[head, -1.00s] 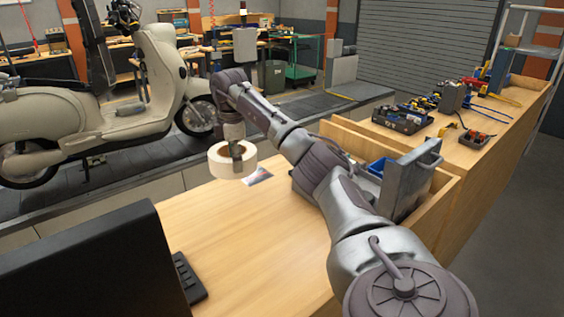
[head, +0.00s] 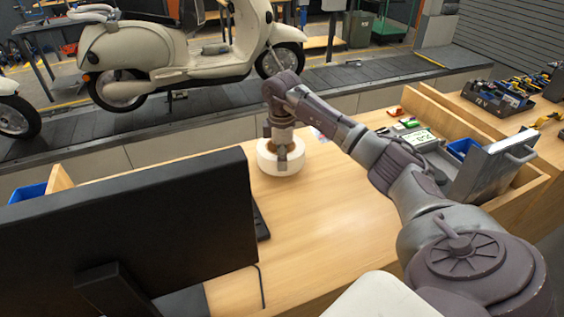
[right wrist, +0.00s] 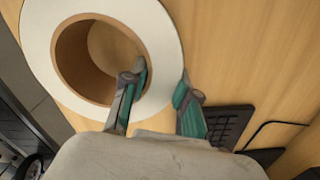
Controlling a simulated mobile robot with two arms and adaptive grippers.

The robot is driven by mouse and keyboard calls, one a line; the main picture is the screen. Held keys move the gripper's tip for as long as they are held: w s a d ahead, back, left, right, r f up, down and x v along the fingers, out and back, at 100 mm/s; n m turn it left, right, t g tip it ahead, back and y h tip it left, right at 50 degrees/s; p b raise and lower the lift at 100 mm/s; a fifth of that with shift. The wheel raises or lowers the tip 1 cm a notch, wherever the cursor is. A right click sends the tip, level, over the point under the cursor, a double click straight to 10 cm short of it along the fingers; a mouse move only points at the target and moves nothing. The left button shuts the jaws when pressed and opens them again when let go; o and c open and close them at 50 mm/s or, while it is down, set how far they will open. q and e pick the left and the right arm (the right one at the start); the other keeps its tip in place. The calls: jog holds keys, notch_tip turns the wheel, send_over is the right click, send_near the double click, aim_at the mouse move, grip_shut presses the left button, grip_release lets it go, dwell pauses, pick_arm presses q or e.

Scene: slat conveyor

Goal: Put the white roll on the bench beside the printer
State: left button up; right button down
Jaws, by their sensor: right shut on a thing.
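The white roll (head: 266,164) is at the back edge area of the wooden bench (head: 330,215), lying flat with its core facing up. In the right wrist view the roll (right wrist: 165,45) shows a brown core. My right gripper (head: 282,152) is shut on the roll's wall; in the right wrist view one finger of the gripper (right wrist: 163,85) is inside the core and the other outside. I cannot tell whether the roll touches the bench. No printer is clearly recognisable; a grey device with a small display (head: 415,138) stands right of my forearm. My left gripper is not in view.
A black monitor (head: 120,220) stands at the front left, with a keyboard (head: 260,220) behind its edge. A grey metal case with a handle (head: 492,165) and a blue bin (head: 462,148) are at the right. Bare bench lies between keyboard and my right arm.

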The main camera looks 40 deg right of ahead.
notch_tip(320, 180, down, 2)
jog(key=shift+f, duration=0.2)
jog(key=c, duration=0.9)
grip_release()
jog(key=shift+o, duration=0.2)
jog(key=shift+d+r, duration=0.1)
jog(key=shift+r, duration=0.35)
notch_tip(320, 180, up, 10)
jog(key=shift+f+b, duration=0.1)
jog(key=shift+b, duration=0.95)
jog(key=shift+r, duration=0.7)
